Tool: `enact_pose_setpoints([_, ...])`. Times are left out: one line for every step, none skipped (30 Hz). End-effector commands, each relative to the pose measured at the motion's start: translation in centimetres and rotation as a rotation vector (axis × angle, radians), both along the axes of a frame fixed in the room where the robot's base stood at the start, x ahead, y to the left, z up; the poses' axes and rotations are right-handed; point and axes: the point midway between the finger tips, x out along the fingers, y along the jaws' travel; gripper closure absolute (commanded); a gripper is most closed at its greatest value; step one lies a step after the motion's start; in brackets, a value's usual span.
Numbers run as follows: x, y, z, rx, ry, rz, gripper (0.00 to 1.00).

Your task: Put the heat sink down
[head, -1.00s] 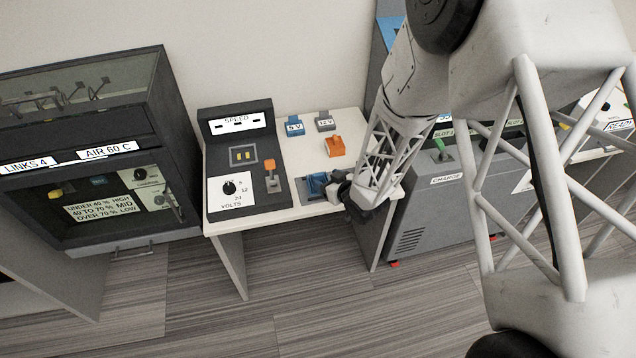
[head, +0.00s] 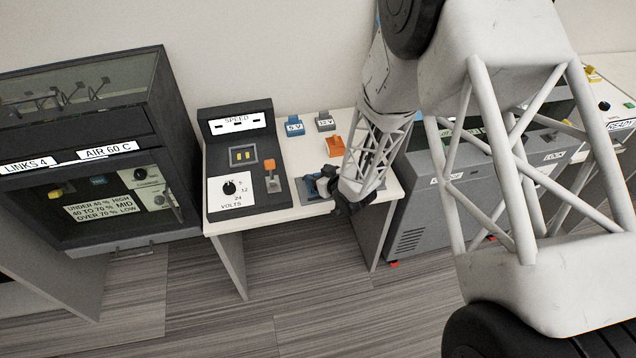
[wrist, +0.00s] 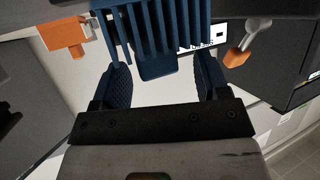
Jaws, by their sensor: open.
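The heat sink (wrist: 150,28) is blue with long parallel fins. In the wrist view it lies at the top, just ahead of and partly between my two fingers. My gripper (wrist: 162,85) is open, with a finger on each side and a gap between each finger and the fins. In the head view the heat sink (head: 312,187) shows as a blue shape on a grey pad (head: 318,208) near the front edge of the white table. My gripper (head: 341,200) is just right of it there and hides part of it.
An orange block (head: 334,146) and two labelled blue and grey holders (head: 325,121) stand behind on the table (head: 290,150). A dark control panel with an orange lever (head: 271,172) is to the left. A grey cabinet (head: 425,215) is to the right.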

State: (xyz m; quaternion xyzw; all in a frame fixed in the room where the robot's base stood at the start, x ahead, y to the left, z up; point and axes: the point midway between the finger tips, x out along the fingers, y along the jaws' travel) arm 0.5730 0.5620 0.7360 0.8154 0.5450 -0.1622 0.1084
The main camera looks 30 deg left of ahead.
Motion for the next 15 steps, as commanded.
enact_pose_setpoints([0.00,-0.01,0.00,0.000,0.000,0.000,0.32])
enact_pose_setpoints([0.00,-0.01,0.00,0.000,0.000,0.000,0.32])
enact_pose_setpoints([0.00,-0.01,-0.01,0.000,0.000,0.000,0.32])
enact_pose_setpoints([0.01,-0.01,0.00,0.000,0.000,0.000,0.32])
enact_pose_setpoints([-0.01,-0.02,0.01,0.000,0.000,0.000,0.32])
enact_pose_setpoints([-0.01,-0.02,0.01,0.000,0.000,0.000,0.32])
enact_pose_setpoints([0.00,-0.02,0.01,0.000,0.000,0.000,0.32])
enact_pose_setpoints([0.00,-0.02,0.00,0.000,0.000,0.000,0.32])
enact_pose_setpoints([0.00,-0.02,0.01,0.000,0.000,0.000,0.32])
enact_pose_setpoints([-0.01,-0.02,0.01,0.000,0.000,0.000,0.35])
enact_pose_setpoints([-0.01,-0.02,0.01,0.000,0.000,0.000,0.39])
enact_pose_setpoints([-0.01,-0.02,0.01,0.000,0.000,0.000,0.45])
enact_pose_setpoints([0.00,-0.02,0.01,0.000,0.000,0.000,0.50])
enact_pose_setpoints([0.00,-0.02,0.01,0.000,0.000,0.000,0.55])
enact_pose_setpoints([0.00,-0.02,0.01,0.000,0.000,0.000,0.61])
